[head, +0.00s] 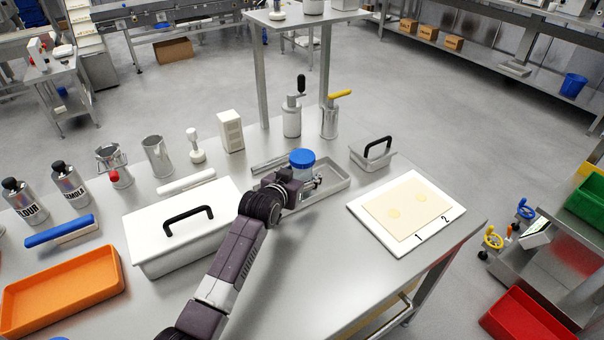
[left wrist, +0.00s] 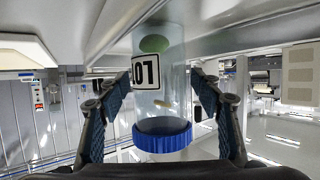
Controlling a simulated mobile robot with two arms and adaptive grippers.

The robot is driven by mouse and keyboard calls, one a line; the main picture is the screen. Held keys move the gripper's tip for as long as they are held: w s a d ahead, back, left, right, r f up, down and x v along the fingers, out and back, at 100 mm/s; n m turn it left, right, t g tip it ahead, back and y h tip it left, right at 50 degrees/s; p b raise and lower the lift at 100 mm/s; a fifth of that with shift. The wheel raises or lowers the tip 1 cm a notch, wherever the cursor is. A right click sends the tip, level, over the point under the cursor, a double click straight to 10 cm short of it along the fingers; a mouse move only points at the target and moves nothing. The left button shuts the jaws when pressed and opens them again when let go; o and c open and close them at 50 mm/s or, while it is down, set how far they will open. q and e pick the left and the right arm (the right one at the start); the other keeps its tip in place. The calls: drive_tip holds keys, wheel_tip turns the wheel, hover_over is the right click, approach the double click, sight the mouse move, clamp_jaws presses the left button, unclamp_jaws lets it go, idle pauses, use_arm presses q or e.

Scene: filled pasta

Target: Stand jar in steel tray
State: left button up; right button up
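The jar (head: 302,170) is clear with a blue lid and stands upright, its lower part hidden in the head view. It seems to be in or just over the steel tray (head: 335,185); I cannot tell whether its base touches. In the left wrist view the jar (left wrist: 160,90) appears lid-down, with a black-and-white number label and pale and green pieces inside. My left gripper (head: 303,185) is at the jar from the front; its fingers (left wrist: 162,85) close in on both sides of the glass. My right gripper is out of view.
A white box with a black handle (head: 178,247) stands left of my arm. A small lidded steel box (head: 374,157) and a white board with dough (head: 368,218) are right of the tray. The front table middle is clear.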

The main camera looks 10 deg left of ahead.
use_arm(q)
drive_tip(key=shift+r, duration=0.2)
drive_tip(key=v, duration=1.1)
drive_tip(key=shift+s+a, duration=0.1)
drive_tip(key=shift+s, duration=0.2)
drive_tip(key=shift+s+r, duration=0.1)
drive_tip(key=shift+s, duration=0.05)
